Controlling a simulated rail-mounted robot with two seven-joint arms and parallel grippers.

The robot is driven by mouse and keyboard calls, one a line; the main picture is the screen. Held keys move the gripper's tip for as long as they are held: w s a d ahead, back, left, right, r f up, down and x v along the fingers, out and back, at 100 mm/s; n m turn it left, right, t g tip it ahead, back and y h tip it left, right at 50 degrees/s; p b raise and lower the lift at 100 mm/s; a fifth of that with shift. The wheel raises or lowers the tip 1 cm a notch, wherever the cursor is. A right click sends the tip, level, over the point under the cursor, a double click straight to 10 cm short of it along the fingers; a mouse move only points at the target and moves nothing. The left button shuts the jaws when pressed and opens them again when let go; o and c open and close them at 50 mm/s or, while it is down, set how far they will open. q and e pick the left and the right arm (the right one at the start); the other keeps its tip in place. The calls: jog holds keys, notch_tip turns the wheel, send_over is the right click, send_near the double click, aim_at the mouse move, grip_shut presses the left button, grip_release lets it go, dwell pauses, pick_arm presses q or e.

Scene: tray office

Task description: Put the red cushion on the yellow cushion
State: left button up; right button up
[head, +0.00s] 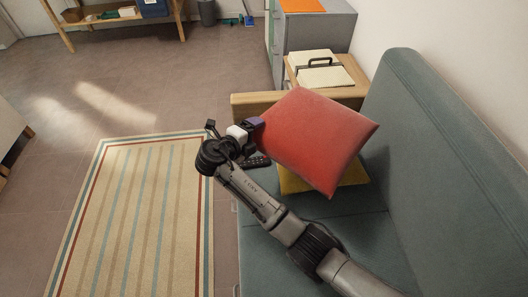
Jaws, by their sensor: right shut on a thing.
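The red cushion (318,135) is large and square and is held tilted above the sofa seat. My right gripper (254,126) is shut on its left corner. The yellow cushion (352,174) lies on the sofa seat below and behind the red one. Most of the yellow cushion is hidden by the red cushion, and only its lower and right edges show. I cannot tell whether the two cushions touch. My left gripper is not in view.
The teal sofa (420,140) has a wooden arm (250,104) at its far end. A striped rug (130,215) covers the floor at left.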

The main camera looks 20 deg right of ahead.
notch_tip(320, 180, down, 4)
jog(key=shift+s+f+b, duration=0.1)
jog(key=shift+b, duration=0.75)
notch_tip(320, 180, down, 4)
jog(key=shift+f+b, duration=0.1)
jog(key=shift+b, duration=1.1)
jog(key=o, duration=1.1)
